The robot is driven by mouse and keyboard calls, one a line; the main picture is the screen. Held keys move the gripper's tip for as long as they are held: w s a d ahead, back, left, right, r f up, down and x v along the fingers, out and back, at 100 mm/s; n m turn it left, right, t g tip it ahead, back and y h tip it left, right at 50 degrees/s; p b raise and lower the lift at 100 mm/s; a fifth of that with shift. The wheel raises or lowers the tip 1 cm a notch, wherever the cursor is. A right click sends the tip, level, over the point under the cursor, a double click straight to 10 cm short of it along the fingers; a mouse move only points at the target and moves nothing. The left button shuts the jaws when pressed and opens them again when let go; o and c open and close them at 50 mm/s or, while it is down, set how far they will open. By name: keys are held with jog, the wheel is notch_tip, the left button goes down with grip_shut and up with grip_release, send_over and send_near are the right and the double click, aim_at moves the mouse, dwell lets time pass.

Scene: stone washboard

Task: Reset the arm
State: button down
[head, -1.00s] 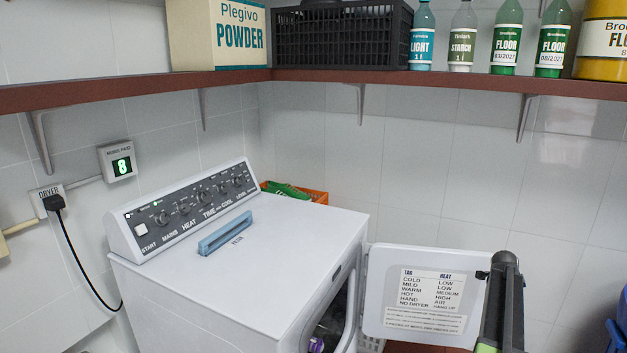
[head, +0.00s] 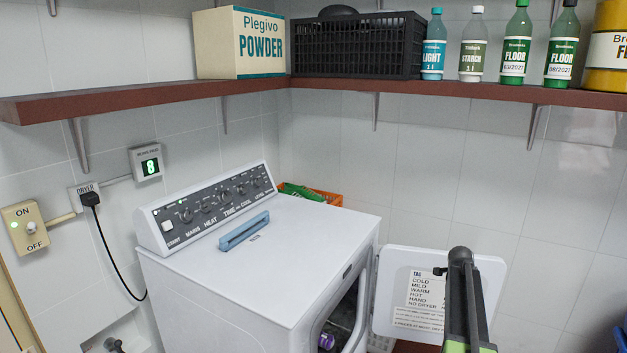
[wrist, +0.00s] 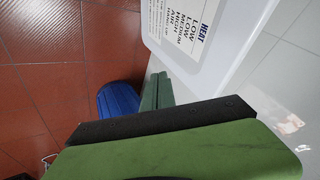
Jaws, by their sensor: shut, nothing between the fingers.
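My arm (head: 466,305), dark with green sides, rises at the lower right of the head view, in front of the open dryer door (head: 385,290). The door's white panel and its printed label stand partly behind the arm. In the wrist view my gripper (wrist: 157,91) shows as a dark green tip beyond a large black and green part. It is shut, with nothing held. The open door (wrist: 225,65) is close beyond it at the upper right. The gripper's tips cannot be made out clearly in the head view.
The white dryer (head: 235,285) stands left of the arm, with a blue bar (head: 244,231) on top. A brown shelf (head: 190,99) with bottles and a black crate (head: 357,45) runs above. The wrist view shows red floor tiles (wrist: 60,70) and a blue object (wrist: 120,102).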

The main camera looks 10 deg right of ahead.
jog(key=w+a+r+n+y+p, duration=0.1)
jog(key=a+n+y+p, duration=0.15)
jog(key=a, duration=1.55)
jog(key=w+a+r+n+y+p, duration=0.15)
jog(key=a+n, duration=0.25)
jog(key=a, duration=1.4)
jog(key=s+a+n+y+p, duration=0.15)
jog(key=s+a+n, duration=0.45)
jog(key=a, duration=0.6)
jog(key=s+a+n+g, duration=0.3)
jog(key=s+a+n, duration=0.3)
jog(key=s, duration=0.7)
jog(key=shift+s+f+n+g+y+p, duration=0.25)
jog(key=shift+n+g+y+p, duration=0.15)
jog(key=shift+n, duration=0.85)
jog(key=shift+a, duration=0.15)
